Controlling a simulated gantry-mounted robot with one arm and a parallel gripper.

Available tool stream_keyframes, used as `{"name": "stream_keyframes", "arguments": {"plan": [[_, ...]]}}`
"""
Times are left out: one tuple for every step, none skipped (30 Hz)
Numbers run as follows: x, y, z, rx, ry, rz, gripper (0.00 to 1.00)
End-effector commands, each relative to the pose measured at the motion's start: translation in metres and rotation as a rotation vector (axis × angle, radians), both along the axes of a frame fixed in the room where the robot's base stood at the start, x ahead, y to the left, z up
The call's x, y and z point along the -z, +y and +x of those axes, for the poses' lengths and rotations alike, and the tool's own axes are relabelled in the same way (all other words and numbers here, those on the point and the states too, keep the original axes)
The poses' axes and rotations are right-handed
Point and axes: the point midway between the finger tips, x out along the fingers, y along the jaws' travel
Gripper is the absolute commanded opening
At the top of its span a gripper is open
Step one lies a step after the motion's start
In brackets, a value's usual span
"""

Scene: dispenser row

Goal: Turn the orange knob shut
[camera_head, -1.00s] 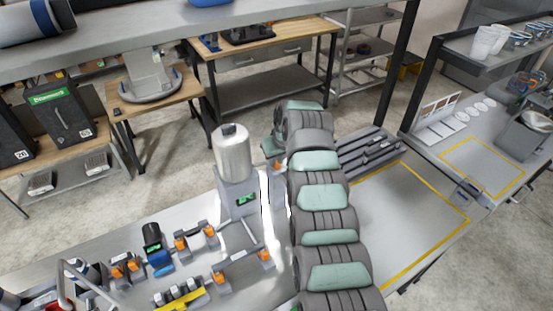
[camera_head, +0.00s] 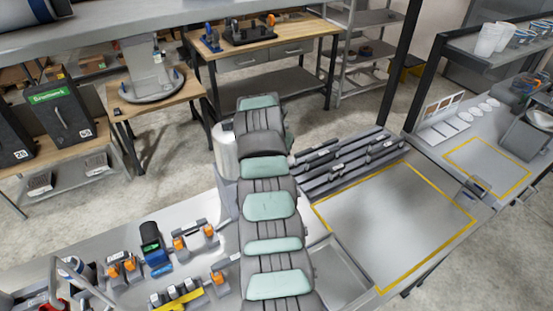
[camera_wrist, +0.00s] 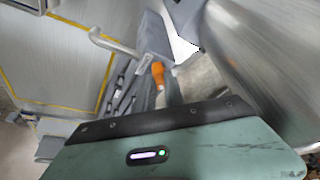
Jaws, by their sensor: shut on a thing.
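The orange knob (camera_wrist: 157,70) shows in the wrist view just beyond the green body of my gripper, below a grey block and beside a bent metal spout (camera_wrist: 112,42). My gripper (camera_wrist: 160,90) is shut on the knob; its fingertips are narrow and partly hidden, so the exact contact is hard to see. The large steel dispenser tank (camera_wrist: 265,55) fills the right of the wrist view. In the head view the tank (camera_head: 224,150) stands partly behind my arm, which hides the knob and my gripper.
Several small fixtures with orange parts (camera_head: 180,242) stand on the bench left of my arm. A grey slotted rack (camera_head: 350,160) and a yellow-outlined area (camera_head: 395,220) lie to the right. That outlined area is clear.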

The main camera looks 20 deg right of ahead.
Motion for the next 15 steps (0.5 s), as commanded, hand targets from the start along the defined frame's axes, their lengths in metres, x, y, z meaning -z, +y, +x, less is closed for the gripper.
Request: {"name": "stream_keyframes", "arguments": {"plan": [[0.0018, 0.001, 0.0002, 0.019, 0.002, 0.001, 0.0], [0.0019, 0.0014, 0.0002, 0.03, 0.002, 0.001, 0.0], [0.0016, 0.0016, 0.0003, 0.043, 0.003, 0.001, 0.0], [0.0013, 0.0016, 0.0003, 0.051, 0.002, 0.0, 0.0], [0.001, 0.0013, 0.0002, 0.059, 0.002, 0.0, 0.0], [0.0006, 0.0011, 0.0003, 0.068, 0.002, 0.0, 0.0], [0.0002, 0.001, 0.0004, 0.074, 0.001, 0.0, 0.0], [0.0, 0.001, 0.0005, 0.078, 0.001, 0.001, 0.0], [-0.0002, 0.001, 0.0005, 0.083, 0.001, 0.001, 0.0], [-0.0001, 0.001, 0.0005, 0.086, 0.001, 0.001, 0.0], [-0.0002, 0.001, 0.0004, 0.088, 0.001, 0.0, 0.0], [-0.0002, 0.0008, 0.0004, 0.09, 0.001, 0.001, 0.0], [-0.0002, 0.0008, 0.0004, 0.091, 0.001, 0.001, 0.0], [-0.0002, 0.0007, 0.0004, 0.092, 0.001, 0.001, 0.0], [-0.0002, 0.0007, 0.0004, 0.092, 0.001, 0.001, 0.0]]}}
